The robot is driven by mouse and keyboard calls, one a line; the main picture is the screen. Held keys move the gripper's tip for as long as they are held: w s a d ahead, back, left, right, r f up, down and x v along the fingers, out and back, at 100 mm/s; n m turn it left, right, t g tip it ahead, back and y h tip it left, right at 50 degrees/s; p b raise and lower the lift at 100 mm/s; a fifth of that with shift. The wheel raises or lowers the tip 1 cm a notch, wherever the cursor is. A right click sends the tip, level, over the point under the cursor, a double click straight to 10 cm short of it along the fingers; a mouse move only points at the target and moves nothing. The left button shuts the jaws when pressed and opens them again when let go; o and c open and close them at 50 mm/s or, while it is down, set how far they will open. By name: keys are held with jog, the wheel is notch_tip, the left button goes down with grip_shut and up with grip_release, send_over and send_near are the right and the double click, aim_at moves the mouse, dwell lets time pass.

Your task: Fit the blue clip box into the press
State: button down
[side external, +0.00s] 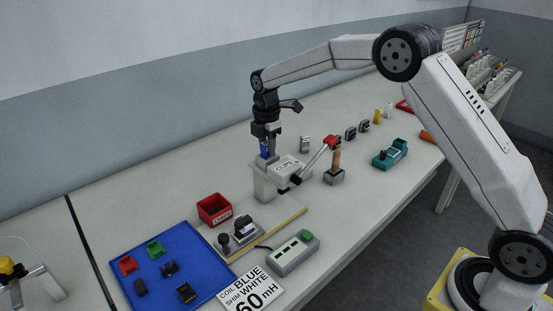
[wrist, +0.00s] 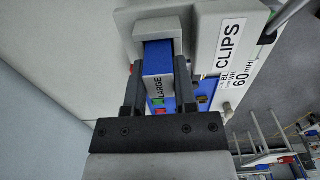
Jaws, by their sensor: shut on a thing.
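The blue clip box (wrist: 158,52), with a pale face marked LARGE, is between the two fingers of my gripper (wrist: 159,72) in the wrist view. My gripper (side external: 266,138) is shut on it and points down over the left part of the press head in the side view. The blue box (side external: 264,151) shows just below the fingers there. The press (side external: 290,168) is pale grey, labelled CLIPS, with a red-knobbed lever. In the wrist view the box lies at a recess in the press head (wrist: 204,22). I cannot tell how deep it sits; its lower end is hidden.
A red bin (side external: 214,209) and a fixture (side external: 243,230) stand at the press base. A blue tray (side external: 188,243) holds several small parts. A green-button box (side external: 293,252) and a sign (side external: 250,290) are in front. A wooden-handled tool (side external: 335,170) stands close right of the press.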

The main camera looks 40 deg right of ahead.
jog(key=shift+c, duration=2)
grip_release()
jog(key=shift+f, duration=0.1)
notch_tip(320, 180, up, 12)
jog(key=shift+r, duration=0.2)
jog(key=s+f+m, duration=0.2)
jog(key=s+m, duration=0.1)
jog(key=s, duration=0.1)
jog(key=s+f+m+t, duration=0.1)
jog(key=s+f+m, duration=0.2)
jog(key=s, duration=0.1)
jog(key=s+f+m, duration=0.2)
jog(key=s+m, duration=0.2)
jog(key=s, duration=0.1)
jog(key=shift+a+f, duration=0.2)
jog(key=shift+f, duration=0.15)
jog(key=s+f+m, duration=0.3)
jog(key=s+m, duration=0.1)
jog(key=s, duration=0.3)
jog(key=s+f+m+t, duration=0.1)
jog(key=s+f+m, duration=0.2)
jog(key=s, duration=0.5)
jog(key=shift+s+f+m+t, duration=0.2)
jog(key=shift+f+m+t, duration=0.1)
jog(key=shift+m, duration=0.2)
